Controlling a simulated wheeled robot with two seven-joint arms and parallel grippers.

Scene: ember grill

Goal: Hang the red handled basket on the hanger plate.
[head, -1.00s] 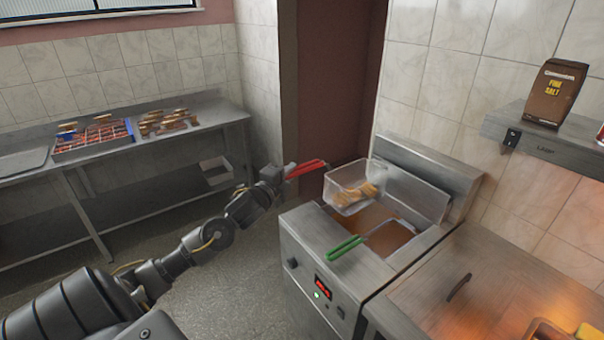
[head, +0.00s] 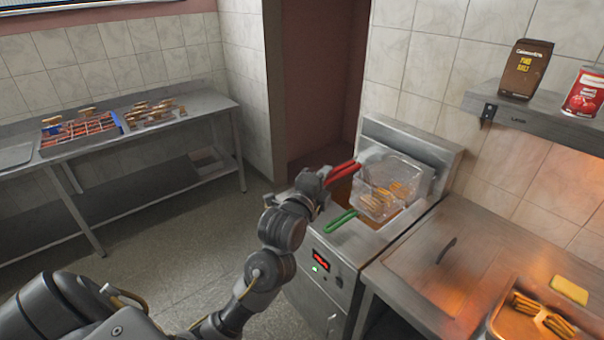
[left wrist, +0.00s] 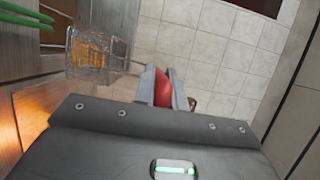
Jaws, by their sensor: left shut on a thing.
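The red handled basket (head: 378,203) is a clear-looking wire basket with golden-brown pieces inside. My left gripper (head: 326,180) is shut on its red handle (head: 345,170) and holds it above the fryer, in front of the steel upright at its back. In the left wrist view the fingers (left wrist: 163,90) pinch the red handle, and the basket (left wrist: 95,55) extends to the left. The steel upright (head: 408,133) at the fryer's back appears to be the hanger plate; the basket hides part of it. I cannot tell whether they touch. My right gripper is not in view.
A green handle (head: 340,221) sticks out from the fryer (head: 335,255) below the red basket. Open floor lies left.

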